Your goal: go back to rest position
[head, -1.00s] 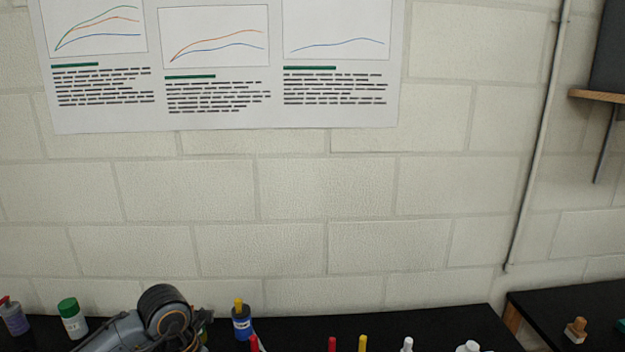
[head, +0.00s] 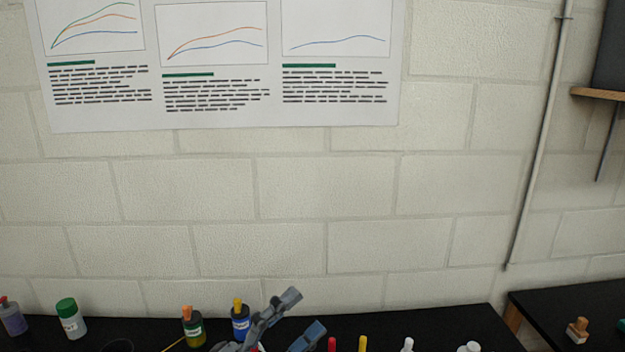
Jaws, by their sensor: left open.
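My left gripper (head: 296,316) shows at the bottom middle of the head view, above the near part of the black bench. Its two grey-blue fingers are spread apart, and nothing shows between them. The rest of my left arm is cut off by the lower edge of the picture. My right gripper is not in view.
On the black bench (head: 455,318) stand a green-capped white bottle (head: 72,322), a yellow-green bottle (head: 194,330), a blue bottle (head: 241,324) beside my left gripper, and several red, yellow and white tops. A poster (head: 222,110) hangs on the block wall.

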